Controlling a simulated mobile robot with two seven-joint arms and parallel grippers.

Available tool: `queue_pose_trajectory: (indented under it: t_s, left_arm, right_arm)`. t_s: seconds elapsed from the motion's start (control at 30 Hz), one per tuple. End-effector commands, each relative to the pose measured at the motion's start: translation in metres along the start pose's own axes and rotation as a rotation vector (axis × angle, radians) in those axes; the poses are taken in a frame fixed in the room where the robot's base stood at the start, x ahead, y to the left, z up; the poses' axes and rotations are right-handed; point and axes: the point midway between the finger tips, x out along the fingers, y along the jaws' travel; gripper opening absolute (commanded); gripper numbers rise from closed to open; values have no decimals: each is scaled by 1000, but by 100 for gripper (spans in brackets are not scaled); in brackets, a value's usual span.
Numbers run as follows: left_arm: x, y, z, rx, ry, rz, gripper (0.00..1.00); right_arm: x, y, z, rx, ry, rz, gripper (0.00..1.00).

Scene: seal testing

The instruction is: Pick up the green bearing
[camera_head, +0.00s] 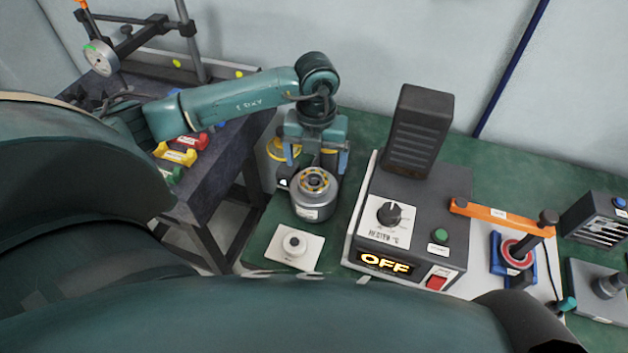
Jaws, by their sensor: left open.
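My left gripper (317,160) points down, open, its two blue fingers apart. It is just above and behind a grey metal cylinder (314,206) on the green bench. A ring-shaped bearing (314,180) with yellow-orange balls sits on top of that cylinder; no green shows on it. I cannot tell whether the fingers reach it. A small green piece (172,174) lies on the dark side table at left, partly hidden by my arm; I cannot tell whether it is a bearing. My right gripper is not in view.
A heater box (452,200) reading OFF stands right of the cylinder. A white plate with a knob (294,247) lies in front. Yellow (178,156) and red (190,141) pieces lie on the side table. An orange-handled press (500,217) stands at right.

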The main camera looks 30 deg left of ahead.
Motion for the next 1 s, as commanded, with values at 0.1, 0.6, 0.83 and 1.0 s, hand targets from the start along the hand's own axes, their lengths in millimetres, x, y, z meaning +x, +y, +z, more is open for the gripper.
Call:
queue_pose_trajectory:
  t_s: [0.1,0.6,0.83,1.0]
  left_arm:
    - [21,2,0,-1,3,1,88]
    - [47,3,0,0,1,0,83]
    - [47,3,0,0,1,0,64]
    - [47,3,0,0,1,0,50]
  right_arm:
    - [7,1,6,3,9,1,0]
    - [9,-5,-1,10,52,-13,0]
    - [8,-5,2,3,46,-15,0]
    - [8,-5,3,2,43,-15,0]
